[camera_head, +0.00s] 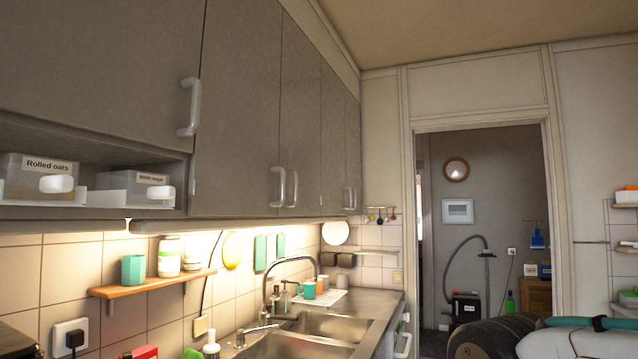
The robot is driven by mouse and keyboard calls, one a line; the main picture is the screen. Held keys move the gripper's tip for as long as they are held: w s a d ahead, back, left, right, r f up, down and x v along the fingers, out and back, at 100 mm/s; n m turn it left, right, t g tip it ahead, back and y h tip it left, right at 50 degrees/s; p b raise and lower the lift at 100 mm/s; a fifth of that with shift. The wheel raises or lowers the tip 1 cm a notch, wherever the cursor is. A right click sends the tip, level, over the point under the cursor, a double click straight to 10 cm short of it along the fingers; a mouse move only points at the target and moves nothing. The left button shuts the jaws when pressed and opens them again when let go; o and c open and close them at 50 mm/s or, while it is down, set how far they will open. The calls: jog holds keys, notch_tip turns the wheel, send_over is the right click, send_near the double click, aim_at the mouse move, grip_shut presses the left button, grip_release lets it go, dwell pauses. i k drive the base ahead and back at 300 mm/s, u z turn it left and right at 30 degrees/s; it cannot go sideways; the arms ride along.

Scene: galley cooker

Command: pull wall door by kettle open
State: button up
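Grey wall cupboard doors run along the left wall, and all look shut. The nearest door (95,60) has a white bow handle (189,107) at its lower right and sits above an open shelf. The tall door to its right (237,100) has a handle (278,187) at its lower right edge. The following door (300,110) has a handle (292,188) close beside that one. No kettle can be made out clearly; a dark object (14,342) is cut off at the bottom left corner. My gripper is not in view; parts of my arm show at the bottom right.
Labelled drawers (40,178) sit in the open shelf. A small wooden shelf (150,284) with a green cup (133,268) is below. A sink (300,340) and tall tap (291,262) stand on the worktop. A doorway (482,230) opens at the back right.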

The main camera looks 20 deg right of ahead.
aim_at(234, 169)
jog(key=z, duration=0.4)
jog(key=k, duration=1.05)
jog(key=z, duration=0.7)
jog(key=i, duration=1.05)
jog(key=u, duration=0.4)
jog(key=i, duration=0.9)
jog(key=u, duration=0.65)
